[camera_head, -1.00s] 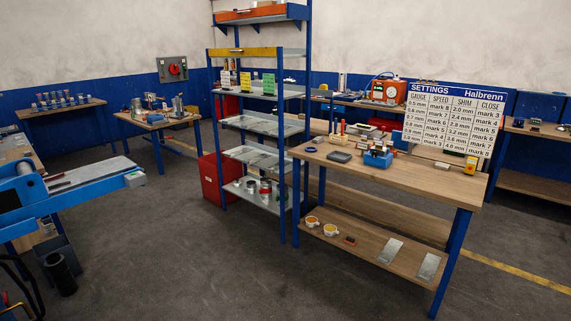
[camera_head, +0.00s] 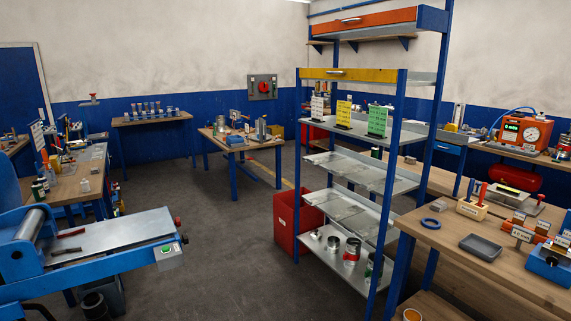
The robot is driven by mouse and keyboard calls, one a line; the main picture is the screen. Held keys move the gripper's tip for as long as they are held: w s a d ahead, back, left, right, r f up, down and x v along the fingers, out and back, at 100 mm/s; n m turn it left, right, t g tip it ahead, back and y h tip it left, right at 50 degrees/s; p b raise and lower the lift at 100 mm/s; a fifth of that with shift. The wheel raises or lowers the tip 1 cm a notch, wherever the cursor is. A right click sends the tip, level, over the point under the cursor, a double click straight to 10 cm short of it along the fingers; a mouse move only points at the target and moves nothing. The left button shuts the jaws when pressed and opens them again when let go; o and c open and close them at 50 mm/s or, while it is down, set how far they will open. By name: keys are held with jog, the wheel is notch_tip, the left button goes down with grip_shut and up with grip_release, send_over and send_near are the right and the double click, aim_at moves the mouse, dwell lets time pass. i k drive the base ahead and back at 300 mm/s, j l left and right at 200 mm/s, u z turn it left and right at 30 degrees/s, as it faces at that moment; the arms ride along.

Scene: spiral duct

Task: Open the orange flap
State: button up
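The orange flap (camera_head: 380,24) is a long panel with a pale handle, at the top of the blue-framed shelf rack (camera_head: 389,190). It appears closed across the front of the top level. A yellow flap (camera_head: 350,75) with a similar handle sits on the level below it. My gripper is not in view.
A workbench (camera_head: 470,255) with tools stands against the rack's right side. A blue machine (camera_head: 95,250) with a metal bed is at the left. A red bin (camera_head: 292,225) stands by the rack's foot. Grey floor (camera_head: 215,240) is open between machine and rack.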

aim_at(408, 14)
jog(key=i+j+z, duration=0.2)
jog(key=i, duration=0.25)
jog(key=i+z, duration=0.15)
jog(key=i, duration=0.3)
jog(key=i+j+z, duration=0.2)
jog(key=i, duration=0.2)
jog(key=i+l+z, duration=0.1)
jog(key=i+z, duration=0.3)
jog(key=i, duration=0.5)
